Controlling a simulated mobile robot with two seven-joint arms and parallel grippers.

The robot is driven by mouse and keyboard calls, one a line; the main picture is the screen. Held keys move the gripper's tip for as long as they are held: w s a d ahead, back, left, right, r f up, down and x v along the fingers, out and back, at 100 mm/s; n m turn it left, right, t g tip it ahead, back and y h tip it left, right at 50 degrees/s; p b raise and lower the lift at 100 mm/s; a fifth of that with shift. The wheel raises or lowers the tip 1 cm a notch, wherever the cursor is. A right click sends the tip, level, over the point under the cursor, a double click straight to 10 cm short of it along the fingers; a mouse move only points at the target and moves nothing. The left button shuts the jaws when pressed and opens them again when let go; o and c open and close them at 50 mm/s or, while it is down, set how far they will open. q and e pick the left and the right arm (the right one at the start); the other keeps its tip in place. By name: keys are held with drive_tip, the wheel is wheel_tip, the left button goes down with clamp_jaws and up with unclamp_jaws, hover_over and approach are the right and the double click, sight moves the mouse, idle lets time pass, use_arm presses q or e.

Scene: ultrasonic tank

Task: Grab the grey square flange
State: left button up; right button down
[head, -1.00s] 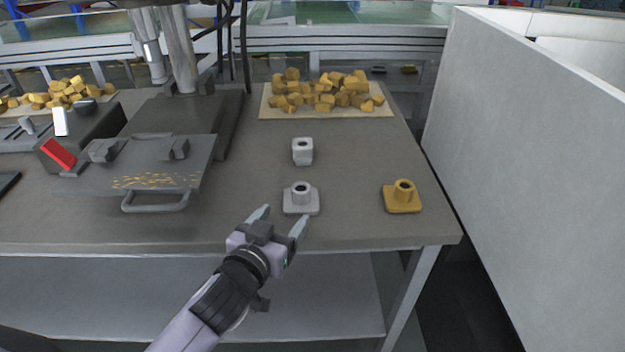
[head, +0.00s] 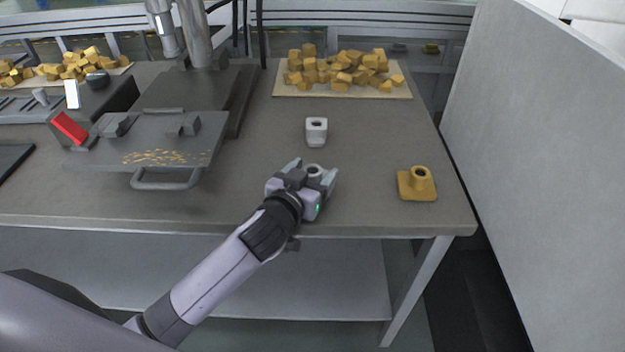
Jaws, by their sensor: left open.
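The grey square flange (head: 316,171) is on the table near its front edge, mostly hidden behind my left gripper; only the top of its round collar shows. My left gripper (head: 314,171) is open, with one finger on each side of the flange's collar. Whether the fingers touch it I cannot tell. My right gripper is not in view.
A light grey block-shaped part with a hole (head: 316,131) stands just behind the flange. A yellow square flange (head: 417,184) sits to the right. Yellow blocks lie on a board (head: 284,93) at the back. A machine's grey plate with a handle (head: 165,183) is left. A tall grey wall (head: 540,150) bounds the right.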

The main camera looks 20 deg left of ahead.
use_arm(q)
drive_tip(key=shift+w, duration=0.1)
drive_tip(key=c, duration=1.2)
drive_tip(key=shift+r, duration=0.1)
